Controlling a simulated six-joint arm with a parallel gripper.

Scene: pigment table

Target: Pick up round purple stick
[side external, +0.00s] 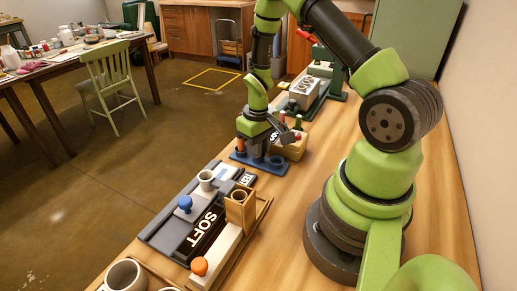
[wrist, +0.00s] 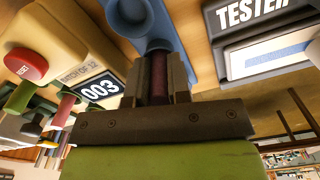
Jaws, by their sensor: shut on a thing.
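The round purple stick (wrist: 159,78) shows dark purple between the two fingers of my gripper (wrist: 160,62) in the wrist view. My gripper is shut on it. Its far end points at the blue rack (wrist: 178,32) with round cups; I cannot tell whether it is still touching a cup. In the side view my gripper (side external: 262,142) is low over the blue rack (side external: 238,156), and the purple stick is not clearly visible there. An orange stick (side external: 240,146) stands at the rack's left end.
A tan box (wrist: 78,38) with a red button and a "003" label is close beside the rack. A "TESTER" panel (wrist: 262,14) is on the other side.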

